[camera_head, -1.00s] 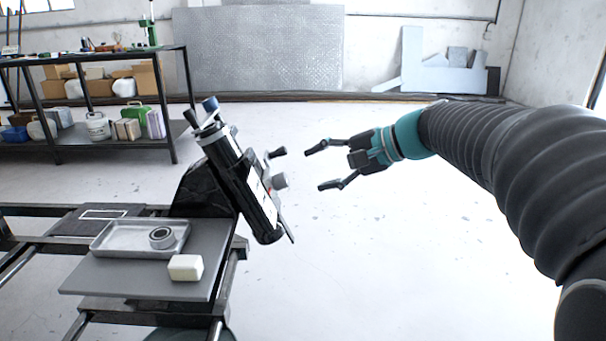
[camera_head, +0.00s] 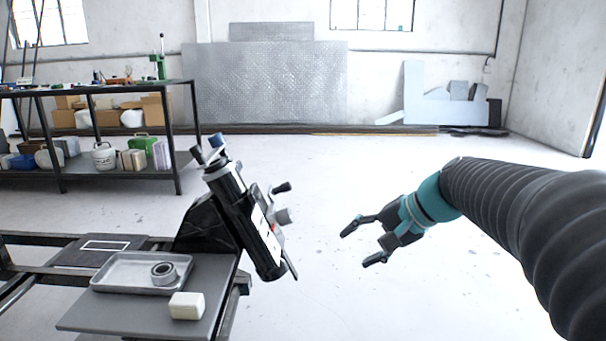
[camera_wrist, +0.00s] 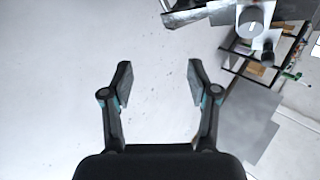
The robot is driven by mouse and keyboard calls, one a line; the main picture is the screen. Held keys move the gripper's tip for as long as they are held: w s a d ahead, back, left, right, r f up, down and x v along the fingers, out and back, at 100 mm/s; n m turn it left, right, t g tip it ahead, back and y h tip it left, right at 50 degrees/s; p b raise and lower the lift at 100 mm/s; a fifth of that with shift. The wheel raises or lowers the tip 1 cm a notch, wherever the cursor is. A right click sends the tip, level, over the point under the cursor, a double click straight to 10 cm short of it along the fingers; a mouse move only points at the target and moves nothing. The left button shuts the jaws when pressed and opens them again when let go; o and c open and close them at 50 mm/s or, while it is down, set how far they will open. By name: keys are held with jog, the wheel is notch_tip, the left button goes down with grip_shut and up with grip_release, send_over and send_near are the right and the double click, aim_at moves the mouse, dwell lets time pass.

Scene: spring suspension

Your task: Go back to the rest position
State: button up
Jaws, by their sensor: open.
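My gripper (camera_head: 362,245) is open and empty in the head view. It hangs over bare floor to the right of the black cylindrical spring suspension unit (camera_head: 243,215), clear of it. The unit leans on a black mount at the end of the bench and has a grey knob (camera_head: 284,216) and a black handle on its right side. In the wrist view my gripper (camera_wrist: 160,85) shows both fingers spread with only floor between them. Part of the unit, with its grey knob (camera_wrist: 251,24), shows at the top right of that view.
A grey plate (camera_head: 140,315) on the bench frame carries a metal tray (camera_head: 120,285) with a ring (camera_head: 163,272) in it, and a cream block (camera_head: 187,306). A loaded black shelf (camera_head: 188,135) stands back left. The floor around my gripper is free.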

jog(key=s+d+f+n+h, duration=0.1)
jog(key=s+f+n+h, duration=0.2)
jog(key=s, duration=0.7)
jog(key=s+d+f+n+h, duration=0.2)
jog(key=s+f+n+h, duration=0.2)
jog(key=s, duration=0.6)
jog(key=shift+s+f+t, duration=0.35)
jog(key=shift+f+t, duration=0.05)
jog(key=shift+f, duration=0.5)
